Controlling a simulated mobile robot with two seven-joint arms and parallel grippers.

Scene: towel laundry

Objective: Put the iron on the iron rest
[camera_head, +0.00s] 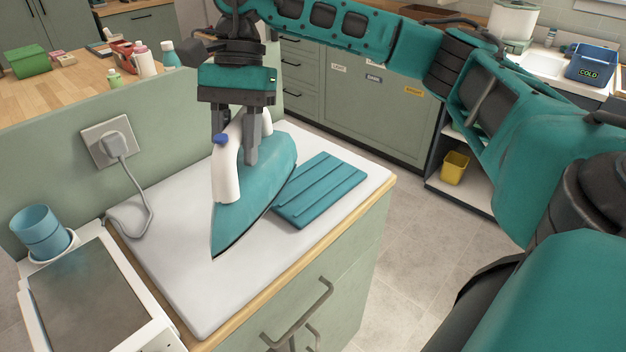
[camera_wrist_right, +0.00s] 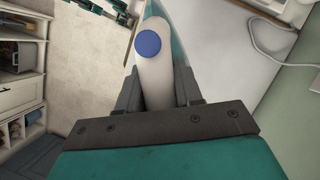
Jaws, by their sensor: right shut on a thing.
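The iron (camera_head: 248,195) has a teal body, a white handle and a blue button. It is over the white ironing surface (camera_head: 185,275), its nose pointing toward the front edge. My right gripper (camera_head: 237,148) comes down from above and is shut on the white handle. The right wrist view shows the handle (camera_wrist_right: 154,78) between the two fingers. The iron rest (camera_head: 320,190), a flat teal ribbed pad, lies just right of the iron. I cannot tell whether the iron's sole touches the surface. My left gripper is not in view.
A grey plug and cord (camera_head: 148,190) run from the wall outlet (camera_head: 108,142) to the surface at left. A blue cup (camera_head: 40,232) stands at front left by a grey-topped white appliance (camera_head: 95,300). The front of the white surface is clear.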

